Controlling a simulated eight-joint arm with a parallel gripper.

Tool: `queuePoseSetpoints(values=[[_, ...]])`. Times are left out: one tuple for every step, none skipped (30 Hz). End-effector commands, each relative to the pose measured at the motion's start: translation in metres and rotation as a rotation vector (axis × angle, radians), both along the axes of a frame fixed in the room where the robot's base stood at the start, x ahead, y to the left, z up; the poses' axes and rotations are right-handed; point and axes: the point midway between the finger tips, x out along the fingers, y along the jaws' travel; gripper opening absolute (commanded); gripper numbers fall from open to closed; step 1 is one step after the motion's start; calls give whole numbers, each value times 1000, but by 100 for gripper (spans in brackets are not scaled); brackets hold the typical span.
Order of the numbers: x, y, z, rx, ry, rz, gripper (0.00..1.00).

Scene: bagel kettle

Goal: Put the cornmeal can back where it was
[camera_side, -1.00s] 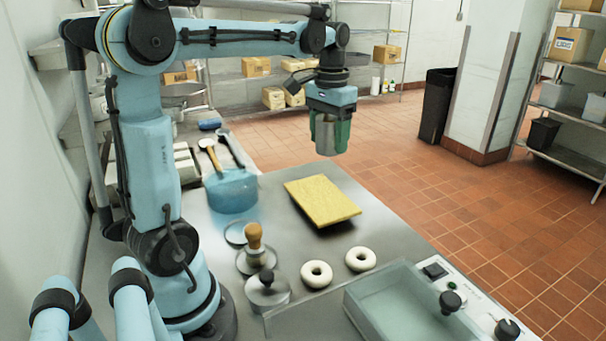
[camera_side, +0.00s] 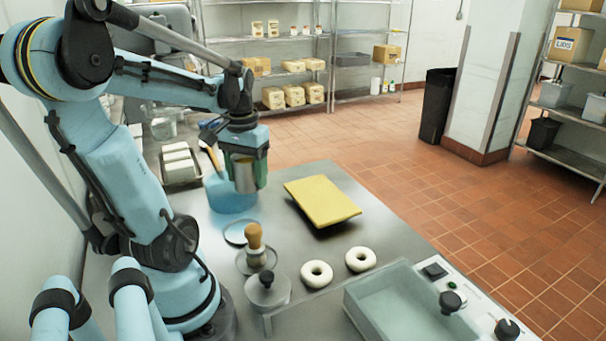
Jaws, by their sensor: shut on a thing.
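My gripper (camera_side: 246,172) points down at the left middle of the side view, shut on a metal can (camera_side: 243,176), which I take for the cornmeal can. The can is upright between the green fingers. It hangs in front of the blue tub (camera_side: 226,200), partly covering it; I cannot tell its exact height above the counter. A flat blue-grey disc (camera_side: 240,232) lies on the counter in front of the tub.
A yellow board (camera_side: 322,200) lies right of the can. Two white bagels (camera_side: 317,273), a wooden-handled tool (camera_side: 255,245) and a knobbed metal lid (camera_side: 267,289) are nearer. A glassy basin (camera_side: 400,305) stands front right. A tray of white blocks (camera_side: 180,165) is behind left.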

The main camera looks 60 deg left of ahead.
Motion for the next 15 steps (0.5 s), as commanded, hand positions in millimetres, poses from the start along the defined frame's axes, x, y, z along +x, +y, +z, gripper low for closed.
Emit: queuePoseSetpoints(values=[[-11, -1, -5, 0, 0, 29, 22], [-15, -1, -8, 0, 0, 40, 22], [-19, -1, -11, 0, 0, 52, 22], [-22, -2, -12, 0, 0, 58, 22], [-24, -2, -14, 0, 0, 63, 22], [-25, -2, -17, 0, 0, 68, 22], [-26, -2, -20, 0, 0, 69, 22], [-26, -2, -23, 0, 0, 70, 22], [-26, -2, -28, 0, 0, 70, 22], [-26, -2, -32, 0, 0, 70, 22], [-26, -2, -36, 0, 0, 69, 22], [-26, -2, -42, 0, 0, 69, 22], [-26, -2, -46, 0, 0, 69, 22], [-25, -2, -50, 0, 0, 69, 22], [-25, -2, -56, 0, 0, 68, 22]])
